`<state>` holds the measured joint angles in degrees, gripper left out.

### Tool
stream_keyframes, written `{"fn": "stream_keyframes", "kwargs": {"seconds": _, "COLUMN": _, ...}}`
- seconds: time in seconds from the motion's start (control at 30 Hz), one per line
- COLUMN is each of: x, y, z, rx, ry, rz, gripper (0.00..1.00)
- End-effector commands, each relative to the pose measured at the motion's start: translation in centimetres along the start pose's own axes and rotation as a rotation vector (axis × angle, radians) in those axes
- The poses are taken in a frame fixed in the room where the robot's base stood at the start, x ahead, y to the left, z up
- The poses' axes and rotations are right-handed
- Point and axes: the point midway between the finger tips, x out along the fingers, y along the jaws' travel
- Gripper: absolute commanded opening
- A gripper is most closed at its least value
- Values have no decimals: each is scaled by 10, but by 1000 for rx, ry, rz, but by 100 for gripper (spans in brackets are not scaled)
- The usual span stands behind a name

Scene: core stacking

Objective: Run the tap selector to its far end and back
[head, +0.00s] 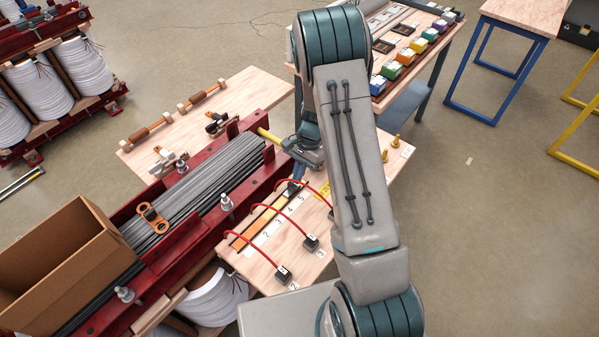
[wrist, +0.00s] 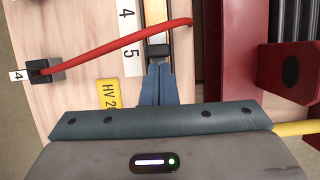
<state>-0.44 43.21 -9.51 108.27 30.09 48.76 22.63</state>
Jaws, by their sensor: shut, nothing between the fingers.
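The tap selector is a straight rail (head: 258,223) with an orange strip, beside a white scale numbered up to 5. In the wrist view the rail (wrist: 155,14) runs up from my fingers, and a small black block (wrist: 159,52) sits on it beside the 5. My gripper (wrist: 158,68) is shut and empty, its blue fingertips just behind the block; I cannot tell whether they touch it. In the head view my gripper (head: 292,188) is low over the rail's far end, and my arm hides part of this area.
Red leads (head: 257,206) arch across the rail to black labelled terminals (head: 283,275). A red frame with stacked grey laminations (head: 195,190) stands left of the rail. A yellow bar (head: 269,136) juts out near my wrist. A cardboard box (head: 85,250) sits at lower left.

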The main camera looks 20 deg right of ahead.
Motion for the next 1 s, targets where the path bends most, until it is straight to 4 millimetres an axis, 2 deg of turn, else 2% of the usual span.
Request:
{"fn": "stream_keyframes", "kwargs": {"seconds": 0.13, "x": 2, "y": -1, "z": 4, "rx": -2, "ry": 0, "rz": 0, "gripper": 0}}
{"fn": "stream_keyframes", "kwargs": {"seconds": 0.27, "x": 8, "y": -5, "z": 20, "rx": -5, "ry": -1, "rz": 2, "gripper": 0}}
{"fn": "stream_keyframes", "kwargs": {"seconds": 0.43, "x": 23, "y": -11, "z": 58, "rx": -15, "ry": -2, "rz": 6, "gripper": 0}}
{"fn": "stream_keyframes", "kwargs": {"seconds": 0.7, "x": 50, "y": -9, "z": 123, "rx": -4, "ry": -3, "rz": 3, "gripper": 0}}
{"fn": "stream_keyframes", "kwargs": {"seconds": 1.0, "x": 70, "y": -9, "z": 173, "rx": 1, "ry": -2, "rz": 1, "gripper": 0}}
